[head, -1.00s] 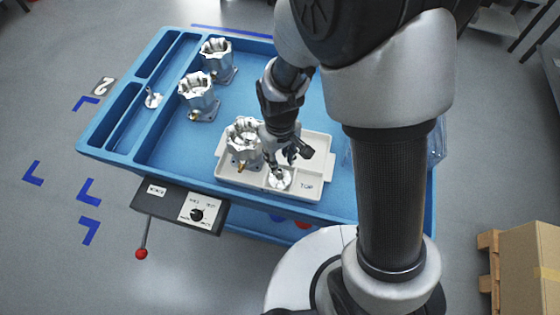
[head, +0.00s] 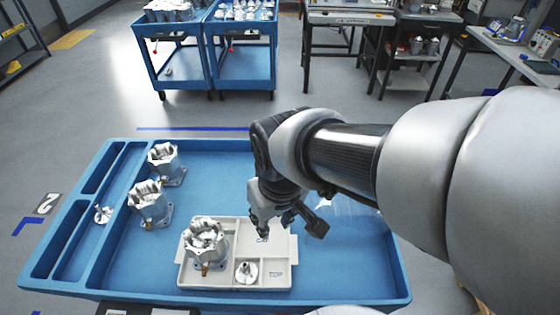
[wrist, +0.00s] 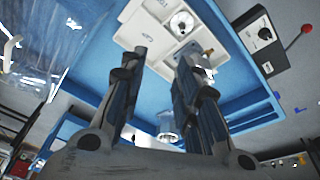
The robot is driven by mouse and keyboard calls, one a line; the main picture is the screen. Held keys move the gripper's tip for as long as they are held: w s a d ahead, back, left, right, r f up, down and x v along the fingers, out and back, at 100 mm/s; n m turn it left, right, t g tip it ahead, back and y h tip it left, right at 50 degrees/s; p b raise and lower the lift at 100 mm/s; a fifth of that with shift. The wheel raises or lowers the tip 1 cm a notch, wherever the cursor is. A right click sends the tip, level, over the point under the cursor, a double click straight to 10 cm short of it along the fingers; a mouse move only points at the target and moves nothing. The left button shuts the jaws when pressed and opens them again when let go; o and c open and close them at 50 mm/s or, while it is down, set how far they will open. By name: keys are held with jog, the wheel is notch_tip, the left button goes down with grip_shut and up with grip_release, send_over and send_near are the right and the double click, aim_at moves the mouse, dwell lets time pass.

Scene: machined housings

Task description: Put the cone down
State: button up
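A silver cone (head: 246,271) with a round base and a thin tip stands in the front compartment of the white tray (head: 278,284). It also shows in the wrist view (wrist: 182,23). My gripper (head: 272,226) is above the back part of the tray, apart from the cone. In the wrist view its fingers (wrist: 160,68) are spread with nothing between them. A second similar silver piece (head: 103,214) lies in the narrow side compartment of the blue cart (head: 225,165).
A machined housing (head: 205,245) stands on the tray's left side. Two more housings (head: 150,203) (head: 164,163) stand behind it on the cart. The cart's back middle is clear. Other blue carts (head: 240,60) and benches stand farther back.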

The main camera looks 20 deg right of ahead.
jog(key=s+d+r+m+t, duration=0.2)
jog(key=s+d+r, duration=0.1)
jog(key=s+r, duration=0.3)
jog(key=shift+s+d, duration=0.4)
jog(key=shift+s, duration=0.8)
